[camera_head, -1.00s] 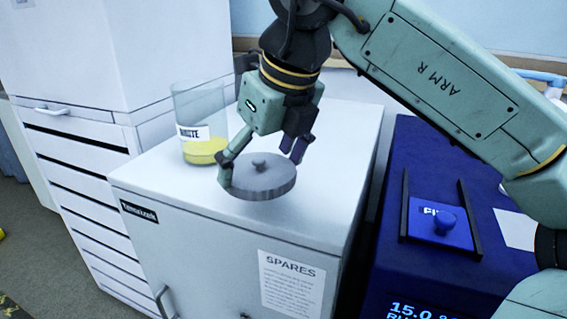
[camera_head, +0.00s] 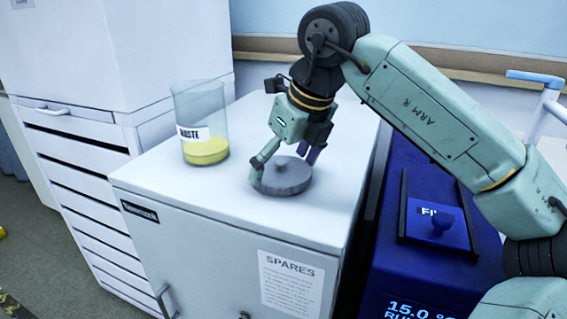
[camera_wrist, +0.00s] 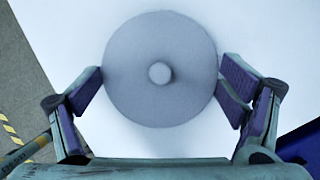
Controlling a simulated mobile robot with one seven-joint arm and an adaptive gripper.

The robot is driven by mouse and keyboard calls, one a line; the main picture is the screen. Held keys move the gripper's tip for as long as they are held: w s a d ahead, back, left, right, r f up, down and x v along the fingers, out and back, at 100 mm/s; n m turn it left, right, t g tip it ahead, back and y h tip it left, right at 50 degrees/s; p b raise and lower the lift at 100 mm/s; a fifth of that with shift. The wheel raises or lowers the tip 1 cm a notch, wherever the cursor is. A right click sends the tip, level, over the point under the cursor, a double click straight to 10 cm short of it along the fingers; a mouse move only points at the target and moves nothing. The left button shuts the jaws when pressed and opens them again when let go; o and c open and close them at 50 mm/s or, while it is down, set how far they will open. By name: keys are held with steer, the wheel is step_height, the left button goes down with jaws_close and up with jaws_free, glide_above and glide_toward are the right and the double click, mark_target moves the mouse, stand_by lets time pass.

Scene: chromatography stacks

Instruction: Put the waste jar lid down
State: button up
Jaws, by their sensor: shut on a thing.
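The waste jar lid (camera_head: 284,179) is a grey round disc with a small knob on top. It lies level at the white cabinet top, right of the jar; whether it touches the surface is hard to tell. My gripper (camera_head: 282,174) is shut on the lid, its fingers at opposite sides of the rim. In the wrist view the lid (camera_wrist: 160,100) sits between both finger pads, with the left pad near its left edge and the right pad near its right edge. The waste jar (camera_head: 205,120) is clear glass with a WASTE label and yellow liquid, upright and uncovered.
The white cabinet top (camera_head: 210,200) is free around the lid. A dark blue unit (camera_head: 390,255) with a display and a knobbed panel (camera_head: 437,222) stands to the right. A tall white drawer unit (camera_head: 75,150) stands to the left. A wall is behind.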

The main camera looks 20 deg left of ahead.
steer(key=shift+f, duration=0.15)
steer(key=o, duration=0.7)
steer(key=p+v, duration=0.1)
steer(key=v, duration=1.1)
